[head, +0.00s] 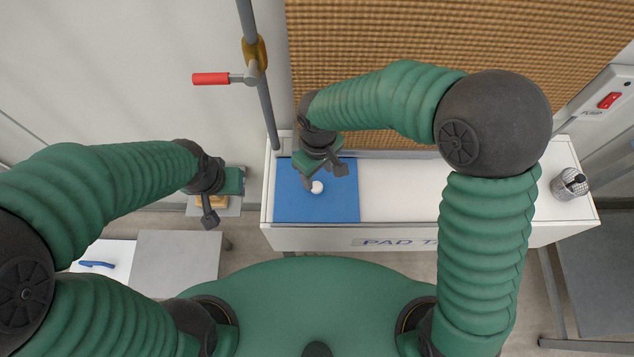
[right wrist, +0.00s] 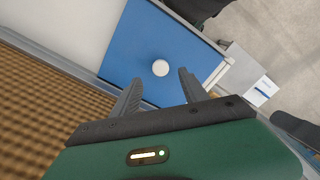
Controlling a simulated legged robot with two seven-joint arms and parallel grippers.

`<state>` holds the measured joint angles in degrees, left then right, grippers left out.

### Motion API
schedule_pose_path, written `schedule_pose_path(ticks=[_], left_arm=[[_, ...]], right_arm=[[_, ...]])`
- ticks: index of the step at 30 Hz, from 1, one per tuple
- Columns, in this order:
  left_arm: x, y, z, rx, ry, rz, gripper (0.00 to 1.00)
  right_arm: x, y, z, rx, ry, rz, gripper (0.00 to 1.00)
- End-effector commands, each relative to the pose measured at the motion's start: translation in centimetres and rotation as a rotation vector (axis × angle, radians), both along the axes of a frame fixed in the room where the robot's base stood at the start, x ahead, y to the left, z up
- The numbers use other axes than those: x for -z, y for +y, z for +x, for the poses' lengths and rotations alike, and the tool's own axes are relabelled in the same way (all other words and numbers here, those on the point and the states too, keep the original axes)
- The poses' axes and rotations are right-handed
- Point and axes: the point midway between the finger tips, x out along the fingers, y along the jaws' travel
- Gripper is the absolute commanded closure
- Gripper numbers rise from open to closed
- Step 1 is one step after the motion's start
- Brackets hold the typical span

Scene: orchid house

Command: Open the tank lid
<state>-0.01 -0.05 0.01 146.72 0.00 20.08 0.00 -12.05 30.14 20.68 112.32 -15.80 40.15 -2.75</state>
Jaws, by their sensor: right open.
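The tank (head: 400,190) is a long white trough with "PAD TA..." on its front. The blue lid (head: 290,205) lies flat over its left end and looks shut. A round white knob (head: 317,187) sits on the lid. My right gripper (head: 322,177) is above the lid, close to the knob. In the right wrist view its open fingers (right wrist: 159,84) point toward the knob (right wrist: 160,68), which lies just beyond the tips with nothing between them. The blue lid (right wrist: 140,50) fills the middle there. My left gripper (head: 212,203) hangs left of the tank; its jaws are unclear.
A brown woven pad (head: 460,40) stands behind the tank. A grey pipe (head: 262,95) with a red-handled valve (head: 212,79) rises at the tank's back left. A wire-topped cup (head: 568,186) is at the tank's right end. A grey-topped bench (head: 178,258) stands lower left, near a blue tool (head: 97,264).

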Motion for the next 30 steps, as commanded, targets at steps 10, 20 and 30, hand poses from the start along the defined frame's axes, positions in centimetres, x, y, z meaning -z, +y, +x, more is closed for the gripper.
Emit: schedule_pose_path(ticks=[10,20,30], left_arm=[[0.8,0.0,0.0,0.000,0.000,0.000,0.64],[0.8,0.0,0.0,0.000,0.000,0.000,0.64],[0.8,0.0,0.0,0.000,0.000,0.000,0.64]], right_arm=[[6.5,0.3,0.1,-0.001,0.001,-0.003,0.48],[6.8,0.1,0.1,0.000,0.001,-0.001,0.52],[6.7,0.2,0.2,0.001,-0.001,-0.002,0.97]])
